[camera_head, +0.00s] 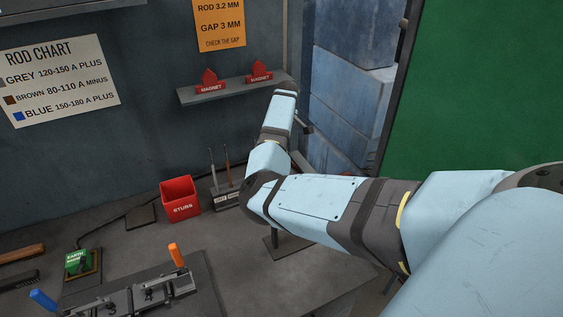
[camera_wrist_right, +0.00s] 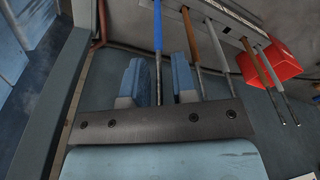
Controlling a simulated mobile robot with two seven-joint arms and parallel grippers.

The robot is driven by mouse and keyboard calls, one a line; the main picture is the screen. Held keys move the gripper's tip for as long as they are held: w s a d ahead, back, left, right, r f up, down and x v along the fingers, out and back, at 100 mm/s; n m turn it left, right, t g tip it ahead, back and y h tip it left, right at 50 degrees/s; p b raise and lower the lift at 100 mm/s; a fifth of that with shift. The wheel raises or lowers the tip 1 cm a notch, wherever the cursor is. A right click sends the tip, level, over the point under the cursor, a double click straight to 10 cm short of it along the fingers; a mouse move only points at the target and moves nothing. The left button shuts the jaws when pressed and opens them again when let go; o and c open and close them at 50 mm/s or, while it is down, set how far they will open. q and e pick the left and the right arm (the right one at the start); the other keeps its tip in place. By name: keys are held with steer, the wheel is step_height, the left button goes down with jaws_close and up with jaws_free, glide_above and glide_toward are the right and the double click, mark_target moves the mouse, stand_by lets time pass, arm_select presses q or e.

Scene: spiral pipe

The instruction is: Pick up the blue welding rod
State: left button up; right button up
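The blue welding rod (camera_wrist_right: 158,32) shows in the right wrist view, with a blue upper part and a bare grey lower part. My right gripper (camera_wrist_right: 158,75) is open. Its two light blue fingers lie on either side of the rod in the picture, with a visible gap on each side; the depth is hard to tell. A brown rod (camera_wrist_right: 190,42) passes close to the right finger. The rod rack (camera_head: 229,199) stands on the bench in the head view, where my right arm hides the blue rod and the right gripper. My left gripper is out of view.
Other rods, brown (camera_wrist_right: 261,66) and grey (camera_wrist_right: 221,49), stand right of the fingers. A red stubs bin (camera_head: 180,200) is beside the rack. A shelf with red magnets (camera_head: 211,84) is above. A clamp fixture (camera_head: 150,292) lies on the front bench.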

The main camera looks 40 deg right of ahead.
jaws_close()
step_height(320, 180, up, 20)
steer(key=b, duration=0.2)
steer(key=shift+b, duration=0.35)
steer(key=shift+c, duration=1.6)
jaws_free()
jaws_close()
